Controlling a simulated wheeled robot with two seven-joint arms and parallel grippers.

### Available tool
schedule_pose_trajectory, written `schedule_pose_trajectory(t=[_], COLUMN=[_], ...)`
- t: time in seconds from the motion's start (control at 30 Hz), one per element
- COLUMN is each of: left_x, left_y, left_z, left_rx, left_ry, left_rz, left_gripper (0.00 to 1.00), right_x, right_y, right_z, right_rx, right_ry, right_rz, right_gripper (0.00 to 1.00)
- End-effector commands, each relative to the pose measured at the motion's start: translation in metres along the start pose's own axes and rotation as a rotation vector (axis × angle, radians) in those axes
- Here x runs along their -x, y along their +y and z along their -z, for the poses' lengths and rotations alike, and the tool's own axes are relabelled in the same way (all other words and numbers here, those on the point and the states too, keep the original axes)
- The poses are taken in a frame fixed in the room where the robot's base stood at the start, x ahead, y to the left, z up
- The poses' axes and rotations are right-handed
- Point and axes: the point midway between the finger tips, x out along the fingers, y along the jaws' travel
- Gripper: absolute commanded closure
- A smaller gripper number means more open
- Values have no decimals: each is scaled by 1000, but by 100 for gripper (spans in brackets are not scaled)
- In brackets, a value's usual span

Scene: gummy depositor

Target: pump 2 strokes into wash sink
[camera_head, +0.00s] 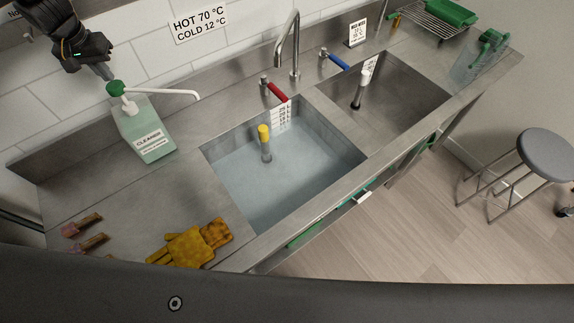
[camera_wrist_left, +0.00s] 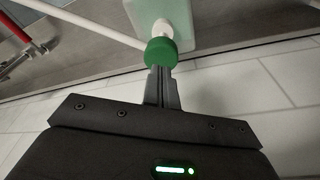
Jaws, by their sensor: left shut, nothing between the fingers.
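The cleaner bottle (camera_head: 146,140) is pale green with a white label and stands upright on the steel counter, left of the wash sink. Its pump has a green top (camera_head: 116,88) and a long white spout (camera_head: 165,92) that points right towards the sink. My left gripper (camera_head: 108,76) is shut and empty, with its fingertips just above the green top. In the left wrist view the green top (camera_wrist_left: 161,52) is right at the fingertips; I cannot tell whether they touch. The wash sink (camera_head: 205,153) holds water and a yellow-topped standpipe (camera_head: 264,133). My right gripper is not in view.
A faucet (camera_head: 294,45) with red (camera_head: 277,92) and blue (camera_head: 339,62) handles stands behind the sinks. A second sink (camera_head: 425,88) is at right. Orange-brown pieces (camera_head: 187,245) lie at the front left. A stool (camera_head: 545,155) stands on the floor.

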Motion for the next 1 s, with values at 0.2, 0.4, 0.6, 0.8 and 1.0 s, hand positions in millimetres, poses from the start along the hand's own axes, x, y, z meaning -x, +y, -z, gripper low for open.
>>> schedule_pose_trajectory(t=[0.2,0.4,0.6,0.8,1.0], left_x=[0,-6,-12,-20,-27], left_y=[0,0,0,0,0], left_z=[0,-1,-2,-4,-6], left_rx=[0,0,0,0,-1], left_ry=[0,-1,0,-1,-2], left_rz=[0,0,0,0,0], left_gripper=[100,100,100,100,100], right_x=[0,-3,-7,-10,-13], right_y=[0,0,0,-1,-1], right_z=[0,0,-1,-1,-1], right_rx=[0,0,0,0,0], right_ry=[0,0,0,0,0], right_rz=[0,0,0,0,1], right_gripper=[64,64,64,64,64])
